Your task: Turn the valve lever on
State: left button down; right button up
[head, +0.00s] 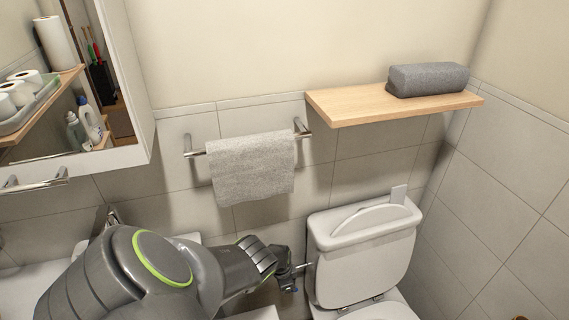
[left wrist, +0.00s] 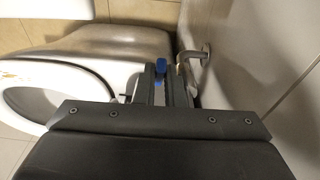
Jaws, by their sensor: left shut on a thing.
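The valve lever shows as a small blue handle (left wrist: 160,68) between my left gripper's fingers in the left wrist view. My left gripper (left wrist: 162,90) is shut on it, beside the wall and the toilet. A metal fitting (left wrist: 190,58) joins the wall just right of the fingers. In the head view my left gripper (head: 291,276) reaches down left of the toilet tank, and a bit of blue shows at its tip. The fingers hide much of the valve body. My right gripper is not in view.
The white toilet tank (head: 362,268) stands close to the right of my gripper. A towel (head: 252,170) hangs on a rail above. A wooden shelf (head: 345,104) with a rolled grey towel (head: 428,79) is higher up. A mirror cabinet (head: 128,75) is at the left.

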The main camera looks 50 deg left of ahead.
pick_arm(q)
jog(key=shift+w+d+r+g+y+b, duration=0.1)
jog(key=shift+w+d+g+y+b, duration=0.15)
jog(key=shift+g+b, duration=0.25)
jog(key=shift+w+d+g+y+b, duration=0.15)
jog(key=shift+g+y+b, duration=0.1)
jog(key=shift+g+b, duration=0.2)
jog(key=shift+r+g, duration=0.2)
jog(key=shift+g, duration=0.05)
jog(key=c, duration=1.5)
grip_release()
jog(key=shift+w+a, duration=0.1)
jog(key=shift+c, duration=0.2)
jog(key=shift+a+r, duration=0.1)
